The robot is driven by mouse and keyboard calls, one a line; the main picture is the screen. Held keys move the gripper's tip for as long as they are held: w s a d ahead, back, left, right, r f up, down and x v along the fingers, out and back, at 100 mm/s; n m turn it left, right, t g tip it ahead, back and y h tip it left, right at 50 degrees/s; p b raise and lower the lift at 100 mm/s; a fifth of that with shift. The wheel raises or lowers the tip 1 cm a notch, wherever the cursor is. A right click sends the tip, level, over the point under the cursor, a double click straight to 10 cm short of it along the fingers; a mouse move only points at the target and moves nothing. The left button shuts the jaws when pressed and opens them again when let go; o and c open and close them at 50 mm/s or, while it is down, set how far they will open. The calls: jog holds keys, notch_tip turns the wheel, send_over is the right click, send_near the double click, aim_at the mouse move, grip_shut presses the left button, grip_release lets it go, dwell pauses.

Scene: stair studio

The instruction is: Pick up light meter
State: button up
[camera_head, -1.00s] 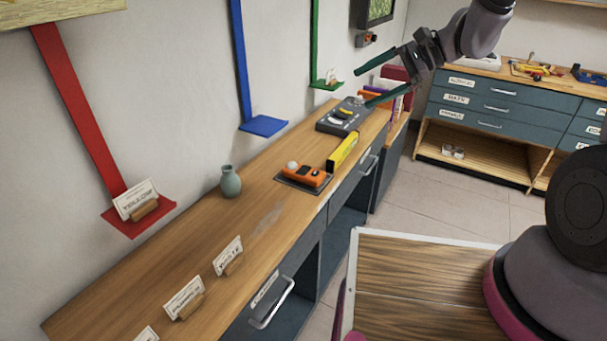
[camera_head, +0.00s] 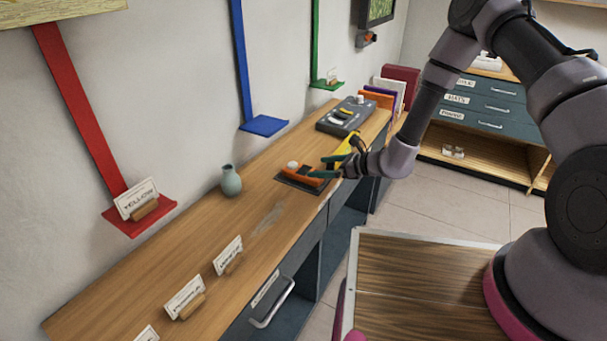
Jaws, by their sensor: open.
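The light meter appears to be the orange handheld device with a pale round dome (camera_head: 293,165). It lies on a dark flat mat (camera_head: 287,181) on the long wooden counter. My gripper (camera_head: 318,167) is open at the right end of the device, with its green fingers over or around that end. I cannot tell whether the fingers touch it. The device's right part is partly hidden by the fingers.
A dark grey control box (camera_head: 343,117) stands farther back. A grey-green vase (camera_head: 230,181) stands to the left. Several card holders (camera_head: 185,297) line the near counter, which has clear wood beside them.

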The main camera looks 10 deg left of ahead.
aim_at(304, 170)
jog(key=x, duration=0.7)
jog(key=shift+s+a+f, duration=0.1)
jog(key=shift+f, duration=0.4)
jog(key=c, duration=1.3)
